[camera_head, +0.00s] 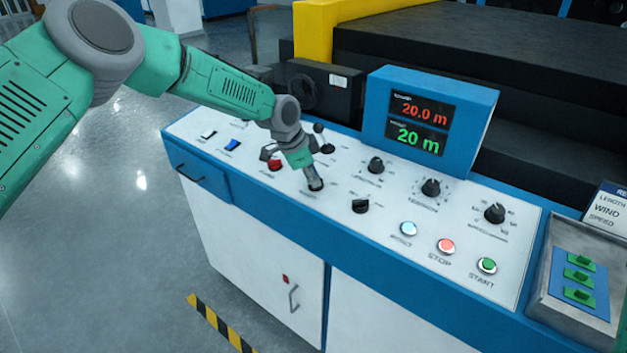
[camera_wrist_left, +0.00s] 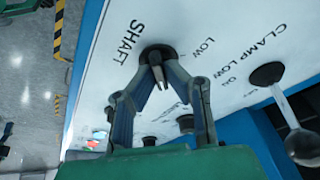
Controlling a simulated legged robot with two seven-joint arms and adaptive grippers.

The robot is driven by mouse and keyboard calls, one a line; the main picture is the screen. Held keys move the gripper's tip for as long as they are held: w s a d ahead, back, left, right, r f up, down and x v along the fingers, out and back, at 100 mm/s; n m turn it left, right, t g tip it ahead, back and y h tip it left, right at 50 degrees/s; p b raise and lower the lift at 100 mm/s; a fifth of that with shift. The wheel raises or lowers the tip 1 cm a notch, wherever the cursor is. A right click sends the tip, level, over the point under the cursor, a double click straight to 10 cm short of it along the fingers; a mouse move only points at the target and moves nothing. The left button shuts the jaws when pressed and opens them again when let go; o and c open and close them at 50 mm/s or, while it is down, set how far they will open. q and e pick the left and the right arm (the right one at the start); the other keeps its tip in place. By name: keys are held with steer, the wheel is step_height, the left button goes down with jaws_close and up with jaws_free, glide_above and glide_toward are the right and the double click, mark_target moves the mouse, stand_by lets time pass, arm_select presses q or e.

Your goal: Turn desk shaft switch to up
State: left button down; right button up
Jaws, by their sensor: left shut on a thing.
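The desk shaft switch (camera_wrist_left: 158,52) is a dark knob on a round base, next to the printed word SHAFT in the left wrist view. In the head view, the switch (camera_head: 316,186) sits on the white panel, mostly hidden under my left gripper. My left gripper (camera_head: 311,176) reaches down onto it from the upper left. In the left wrist view, the two fingers of my left gripper (camera_wrist_left: 162,72) come together on the switch's lever. The exact angle of the lever is hard to tell. My right gripper is not in view.
The desk panel (camera_head: 340,228) carries a black knob (camera_head: 361,205) to the right, a red button (camera_head: 275,165) to the left, and dials behind. A ball-ended lever (camera_wrist_left: 303,145) by CLAMP LOW stands near the gripper. A blue display box (camera_head: 428,120) rises behind.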

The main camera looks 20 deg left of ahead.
arm_select(q)
steer(key=shift+f, duration=0.1)
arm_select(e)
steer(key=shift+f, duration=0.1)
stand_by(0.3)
arm_select(q)
steer(key=c, duration=1.8)
jaws_free()
steer(key=shift+o, duration=0.9)
steer(key=shift+w+d+f, duration=0.1)
steer(key=shift+w+f, duration=0.05)
steer(key=shift+w, duration=0.1)
steer(key=shift+s+r, duration=0.2)
steer(key=shift+r, duration=0.2)
steer(key=v, duration=1.1)
steer(key=shift+w+r, duration=0.1)
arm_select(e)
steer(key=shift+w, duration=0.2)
